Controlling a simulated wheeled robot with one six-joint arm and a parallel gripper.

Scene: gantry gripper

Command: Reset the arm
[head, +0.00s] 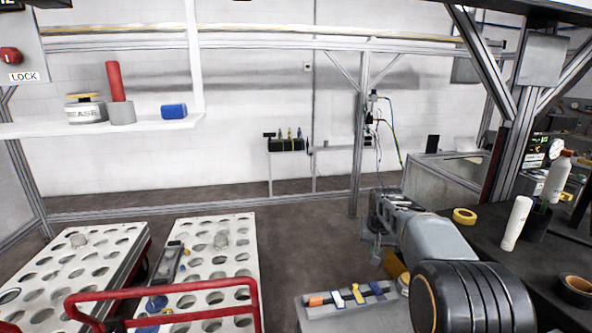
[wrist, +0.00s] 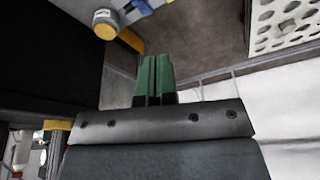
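My arm reaches in from the lower right of the head view, and its far end with my gripper (head: 376,245) is partly hidden behind my own grey link. In the wrist view my gripper (wrist: 155,78) shows two green fingers side by side, with only a thin dark line between them. They are shut, and no object shows between them. The fingertips are over open floor, apart from anything around them.
White perforated racks (head: 243,255) stand at lower left, with a red rail (head: 165,287) in front. A grey stand (head: 325,312) with colored tools is beside my arm. A dark bench (head: 485,225) is at right, holding a white bottle (head: 516,223) and yellow tape (head: 464,216). Mid-floor is clear.

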